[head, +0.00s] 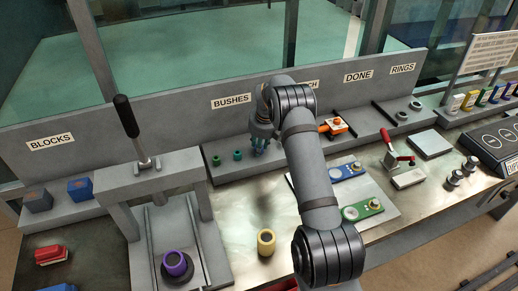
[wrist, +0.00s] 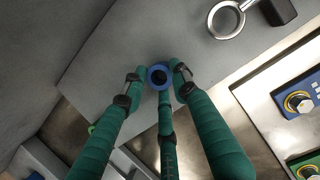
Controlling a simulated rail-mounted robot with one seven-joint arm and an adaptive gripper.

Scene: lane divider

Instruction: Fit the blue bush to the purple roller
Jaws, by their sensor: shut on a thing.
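The blue bush (wrist: 158,72) is a small blue ring with a dark bore. In the wrist view it sits between the tips of my gripper's three green fingers (wrist: 157,84), which are shut on it. In the head view my gripper (head: 260,147) is at the shelf under the BUSHES label, and the bush is not clear there. The purple roller (head: 176,262) stands upright on a dark round base under the lever press at the front left, well away from my gripper.
A yellow roller (head: 266,241) stands right of the press. Blue and green plates (head: 349,171) lie to the right.

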